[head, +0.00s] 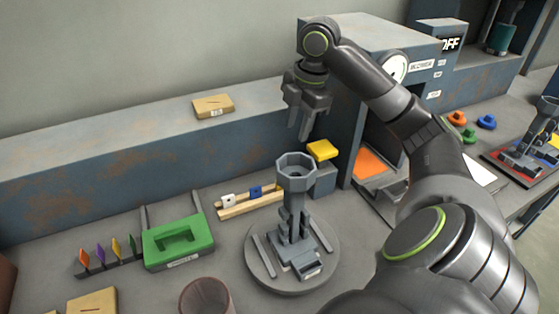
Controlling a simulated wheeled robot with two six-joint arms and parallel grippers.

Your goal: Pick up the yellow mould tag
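A thin yellow tag (116,247) stands upright in a dark rack (112,264) at the lower left, between a purple tag (100,252) and a green tag (132,244). An orange tag (84,258) stands at the rack's left end. My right gripper (299,131) hangs fingers down at the upper middle, well to the right of the rack and near the wall ledge. Its fingers are apart with nothing visible between them. My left gripper is not in view.
A green block (178,262) lies right of the rack. A grey fixture (293,215) stands on a round plate (326,272). A yellow block (322,150) sits below my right gripper. A brown cup (207,297) is at the front. A ledge (130,135) runs along the back.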

